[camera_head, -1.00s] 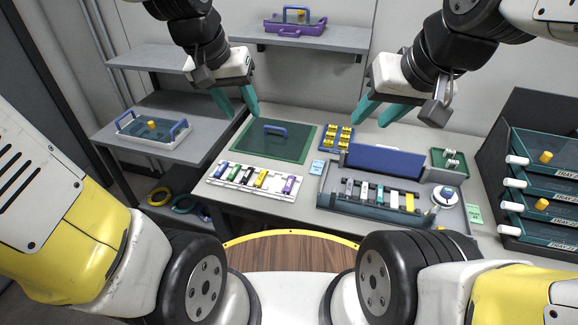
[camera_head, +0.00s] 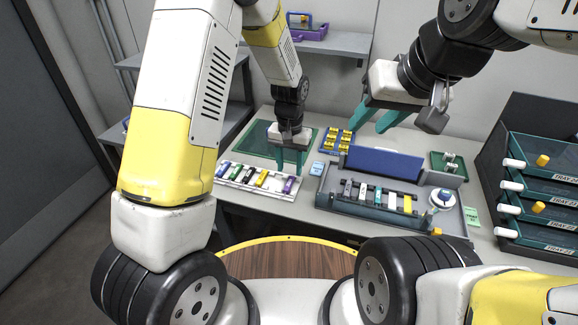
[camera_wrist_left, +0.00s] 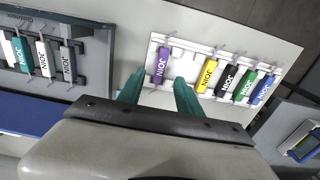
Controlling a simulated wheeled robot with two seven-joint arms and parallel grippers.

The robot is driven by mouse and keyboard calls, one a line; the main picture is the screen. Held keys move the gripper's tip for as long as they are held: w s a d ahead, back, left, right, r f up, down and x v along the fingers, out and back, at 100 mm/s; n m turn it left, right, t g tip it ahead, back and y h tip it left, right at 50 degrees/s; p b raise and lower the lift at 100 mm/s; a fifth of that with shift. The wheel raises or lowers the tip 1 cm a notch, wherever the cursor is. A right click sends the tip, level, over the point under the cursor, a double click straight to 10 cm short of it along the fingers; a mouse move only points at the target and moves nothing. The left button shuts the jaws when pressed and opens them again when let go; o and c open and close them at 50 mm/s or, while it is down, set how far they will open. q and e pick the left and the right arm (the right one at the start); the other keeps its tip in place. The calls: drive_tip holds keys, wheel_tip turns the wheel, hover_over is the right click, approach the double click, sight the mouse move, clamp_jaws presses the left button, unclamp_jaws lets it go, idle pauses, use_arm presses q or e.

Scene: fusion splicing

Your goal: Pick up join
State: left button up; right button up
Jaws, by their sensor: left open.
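A white rack (camera_head: 238,181) on the table holds several coloured join pieces in a row. In the left wrist view they read JOIN: a purple join (camera_wrist_left: 162,66) stands apart from a yellow join (camera_wrist_left: 207,75), with black, green and blue ones beyond. The purple join (camera_head: 289,185) is at the rack's right end in the head view. My left gripper (camera_head: 291,166) is open above that end. In the left wrist view its teal fingers (camera_wrist_left: 157,92) are spread near the purple join, with nothing between them. My right gripper (camera_head: 378,122) is open and empty above the blue lid.
A grey splicing tray (camera_head: 335,201) with more joins and a raised blue lid (camera_head: 384,163) stands right of the rack. A green mat (camera_head: 250,142) lies behind the rack. Drawers (camera_head: 540,180) stand at the right.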

sight(289, 183)
use_arm(q)
drive_tip(key=f, duration=0.5)
drive_tip(key=shift+s+a+f, duration=0.1)
drive_tip(key=shift+s+f, duration=0.1)
drive_tip(key=shift+f, duration=0.05)
clamp_jaws()
